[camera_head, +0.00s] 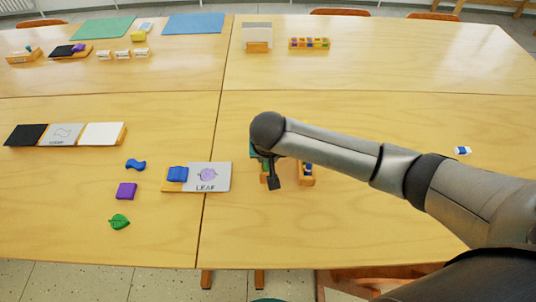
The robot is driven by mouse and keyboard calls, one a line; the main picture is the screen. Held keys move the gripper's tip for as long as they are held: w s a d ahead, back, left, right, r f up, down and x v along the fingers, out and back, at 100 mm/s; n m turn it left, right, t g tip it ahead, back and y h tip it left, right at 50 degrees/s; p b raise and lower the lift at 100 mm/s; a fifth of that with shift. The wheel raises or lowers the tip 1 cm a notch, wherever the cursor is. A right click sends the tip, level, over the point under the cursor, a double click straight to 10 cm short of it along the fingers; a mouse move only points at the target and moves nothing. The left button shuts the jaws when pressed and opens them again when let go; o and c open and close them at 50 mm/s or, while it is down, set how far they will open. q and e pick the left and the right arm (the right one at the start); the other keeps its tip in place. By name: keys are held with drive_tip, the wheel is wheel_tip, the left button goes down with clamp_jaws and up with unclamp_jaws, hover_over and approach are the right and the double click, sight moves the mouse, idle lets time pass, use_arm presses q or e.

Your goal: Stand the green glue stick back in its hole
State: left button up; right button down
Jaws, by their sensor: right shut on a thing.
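My right gripper (273,184) is over the middle of the near table, pointing down and shut on the green glue stick. Only a small teal-green part of the stick (253,150) shows, beside the wrist; the rest is hidden. A wooden holder (307,182) is behind and under the gripper, with blue and white things at its right end. The arm hides most of the holder, so its holes do not show. I cannot tell whether the stick touches the holder. My left gripper is not in view.
A leaf card (221,184) on a wooden stand is left of the holder. Blue (135,164), purple (126,190) and green leaf (119,222) pieces lie further left. A small white-and-blue thing (462,150) lies at right. The table's far right is mostly clear.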

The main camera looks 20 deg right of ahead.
drive_tip(key=shift+f+p, duration=0.3)
idle(0.5)
drive_tip(key=c, duration=0.5)
unclamp_jaws()
idle(0.5)
drive_tip(key=shift+o, duration=1.1)
drive_tip(key=shift+r+p, duration=3.05)
drive_tip(key=shift+p, duration=0.95)
